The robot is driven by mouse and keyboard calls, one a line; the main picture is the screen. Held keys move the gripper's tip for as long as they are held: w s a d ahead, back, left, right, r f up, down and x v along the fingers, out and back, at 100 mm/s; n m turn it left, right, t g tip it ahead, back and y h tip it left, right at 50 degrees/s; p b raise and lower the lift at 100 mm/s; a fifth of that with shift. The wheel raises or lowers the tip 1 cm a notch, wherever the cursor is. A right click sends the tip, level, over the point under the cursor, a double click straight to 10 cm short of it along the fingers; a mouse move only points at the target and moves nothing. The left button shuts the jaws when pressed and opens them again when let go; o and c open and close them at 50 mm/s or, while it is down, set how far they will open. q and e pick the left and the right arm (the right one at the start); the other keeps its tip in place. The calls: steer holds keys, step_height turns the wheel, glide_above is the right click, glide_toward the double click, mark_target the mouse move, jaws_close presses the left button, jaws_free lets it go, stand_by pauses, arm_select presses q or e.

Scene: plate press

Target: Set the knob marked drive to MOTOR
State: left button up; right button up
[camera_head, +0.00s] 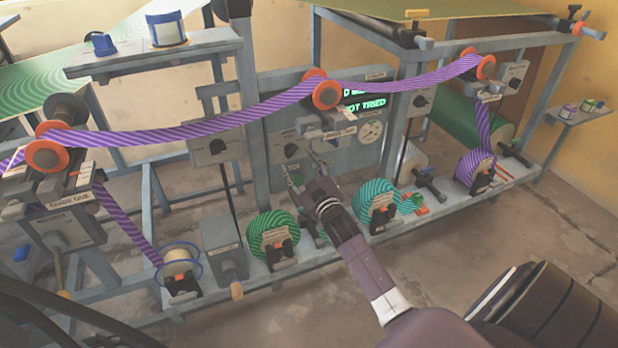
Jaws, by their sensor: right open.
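My right gripper (303,166) is open and empty, its fingers pointing up and away from me just below a dark knob (291,150) on the central grey panel. I cannot tell whether the fingers touch the panel. The label by this knob is too small to read. I cannot read which one is marked drive. My left gripper is not in view.
A purple striped web (210,122) runs over orange-ended rollers (326,94) above the panel. Green (272,236) and teal (377,203) rolls stand on the lower shelf. A round gauge (370,131) and a lit green display (366,104) are right of the gripper.

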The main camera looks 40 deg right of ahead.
steer(key=v, duration=0.8)
stand_by(0.4)
